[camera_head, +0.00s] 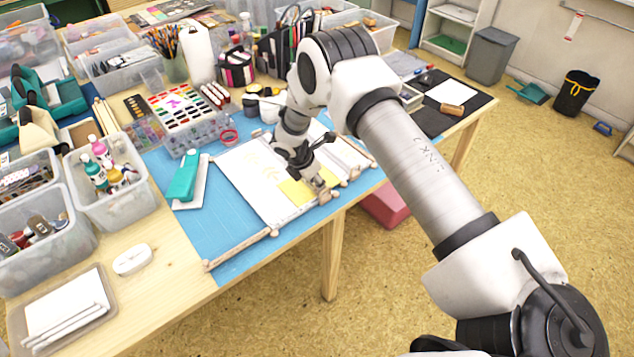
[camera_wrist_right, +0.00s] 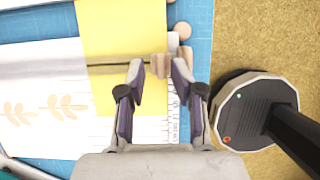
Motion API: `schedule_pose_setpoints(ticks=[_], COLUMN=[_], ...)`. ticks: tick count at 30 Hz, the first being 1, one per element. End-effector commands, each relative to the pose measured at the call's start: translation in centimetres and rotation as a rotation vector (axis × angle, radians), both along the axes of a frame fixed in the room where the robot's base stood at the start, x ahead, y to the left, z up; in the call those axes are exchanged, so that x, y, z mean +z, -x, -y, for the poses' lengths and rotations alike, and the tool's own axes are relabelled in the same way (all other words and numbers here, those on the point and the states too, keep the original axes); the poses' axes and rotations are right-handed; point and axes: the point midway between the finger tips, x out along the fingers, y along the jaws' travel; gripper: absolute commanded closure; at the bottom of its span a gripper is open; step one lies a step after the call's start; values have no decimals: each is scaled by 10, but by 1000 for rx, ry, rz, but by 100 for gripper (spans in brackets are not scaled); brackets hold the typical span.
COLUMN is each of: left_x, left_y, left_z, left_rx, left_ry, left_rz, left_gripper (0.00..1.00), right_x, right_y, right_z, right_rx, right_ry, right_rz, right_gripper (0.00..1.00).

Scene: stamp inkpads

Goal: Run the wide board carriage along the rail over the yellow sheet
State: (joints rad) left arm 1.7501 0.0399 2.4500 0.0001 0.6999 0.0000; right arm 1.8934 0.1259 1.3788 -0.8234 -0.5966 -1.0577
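The yellow sheet (camera_head: 293,191) lies on the work area on the blue mat, beside my right gripper (camera_head: 322,190). In the wrist view the yellow sheet (camera_wrist_right: 108,28) runs under a thin dark rod line that ends at a small wooden knob (camera_wrist_right: 158,65). My right gripper (camera_wrist_right: 159,72) has its two fingers apart, one on each side of this knob, with small gaps showing. A pale board strip (camera_wrist_right: 40,58) lies along the line at the left; I cannot tell for certain whether it is the wide board carriage. My left gripper is not in view.
White paper with leaf prints (camera_wrist_right: 45,112) lies beside the yellow sheet. A wooden rod (camera_head: 240,248) lies on the blue mat (camera_head: 225,275). A teal stapler-like object (camera_head: 184,178) and a bin of paint bottles (camera_head: 112,205) stand to the left. The table's front edge is close.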

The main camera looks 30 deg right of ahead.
Motion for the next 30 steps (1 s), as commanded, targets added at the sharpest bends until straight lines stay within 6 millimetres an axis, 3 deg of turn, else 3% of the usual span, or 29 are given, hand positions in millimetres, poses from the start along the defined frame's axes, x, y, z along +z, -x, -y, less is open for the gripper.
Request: schedule_pose_setpoints(ticks=[6,10,30], left_x=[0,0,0], left_y=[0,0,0], left_z=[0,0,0], left_rx=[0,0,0], left_ry=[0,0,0], left_rz=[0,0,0], left_gripper=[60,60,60], right_x=[39,55,60], right_y=[0,0,0], right_z=[-16,-24,-26], right_rx=[3,2,2], right_ry=[1,1,0], right_rz=[3,2,1], right_gripper=[66,66,66])
